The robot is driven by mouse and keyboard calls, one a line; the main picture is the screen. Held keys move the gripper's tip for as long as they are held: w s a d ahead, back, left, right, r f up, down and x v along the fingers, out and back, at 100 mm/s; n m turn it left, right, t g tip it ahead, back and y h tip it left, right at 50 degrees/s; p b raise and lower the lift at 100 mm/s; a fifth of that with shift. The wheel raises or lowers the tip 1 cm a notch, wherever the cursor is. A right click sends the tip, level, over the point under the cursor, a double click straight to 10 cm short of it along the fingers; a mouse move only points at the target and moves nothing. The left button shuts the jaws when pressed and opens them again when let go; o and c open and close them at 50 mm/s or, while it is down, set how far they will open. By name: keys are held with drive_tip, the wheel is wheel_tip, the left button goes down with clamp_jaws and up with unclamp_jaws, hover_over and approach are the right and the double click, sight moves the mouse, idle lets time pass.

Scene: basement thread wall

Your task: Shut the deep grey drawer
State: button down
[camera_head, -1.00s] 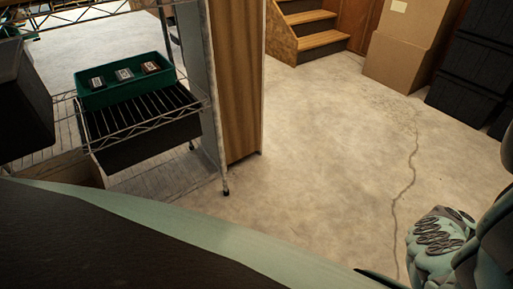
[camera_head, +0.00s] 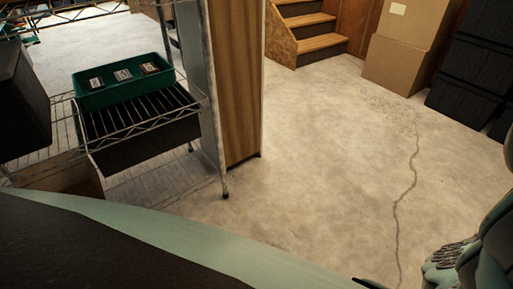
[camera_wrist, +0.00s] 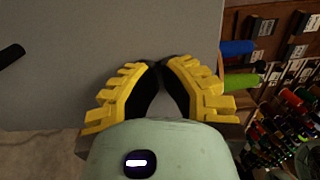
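My gripper (camera_wrist: 160,66) shows in the wrist view, with yellow ridged fingers and dark inner pads. Its fingertips are together, with nothing seen between them. Beyond them a broad flat grey panel (camera_wrist: 120,30) fills the upper left, with a dark bar like a handle (camera_wrist: 11,54) at the left edge. It looks like the front of the deep grey drawer, but I cannot tell how far out it stands or whether my fingertips touch it. In the head view I cannot make out the drawer or my fingertips.
In the wrist view, thread spools (camera_wrist: 290,120) crowd the wall at the right, close to the panel. In the head view, a wire rack (camera_head: 150,128) with a green tray (camera_head: 108,97) stands left. Cardboard boxes (camera_head: 398,65) and dark crates (camera_head: 470,75) stand back right. The middle floor is clear.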

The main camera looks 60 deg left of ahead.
drive_tip(key=d+b, duration=0.6)
drive_tip(key=d, duration=1.2)
drive_tip(key=shift+w+d+f, duration=0.15)
drive_tip(key=shift+w+d, duration=0.05)
drive_tip(key=shift+w, duration=0.1)
drive_tip(key=a+p, duration=0.4)
drive_tip(key=a, duration=1)
drive_tip(key=shift+s, duration=0.2)
